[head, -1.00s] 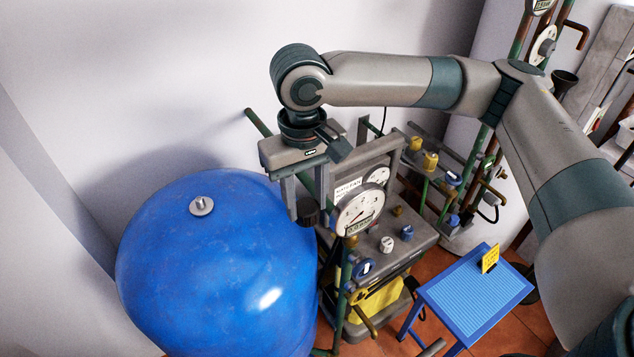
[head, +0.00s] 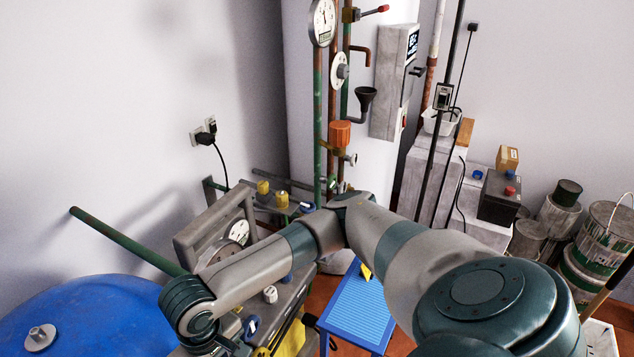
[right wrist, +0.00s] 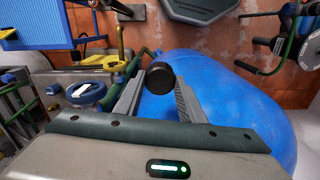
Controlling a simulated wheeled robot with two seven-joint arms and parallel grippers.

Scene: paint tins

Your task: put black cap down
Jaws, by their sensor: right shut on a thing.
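The black cap (right wrist: 160,84) is a short dark round piece, seen in the right wrist view between the fingertips of my right gripper (right wrist: 158,92). The gripper is shut on it and holds it up, with the blue tank (right wrist: 235,105) behind it. In the head view my right arm comes in from the right and its wrist is at the bottom edge. The fingers and the cap are out of that picture. The blue tank also shows in the head view (head: 85,315), at bottom left. My left gripper is in neither view.
A gauge panel (head: 205,228) with yellow and blue knobs stands beside the tank. A blue table (head: 350,318) with a yellow sign stands right of it, partly behind my arm. Pipes rise behind. Paint tins (head: 604,228) and a black battery-like box (head: 500,197) are at right.

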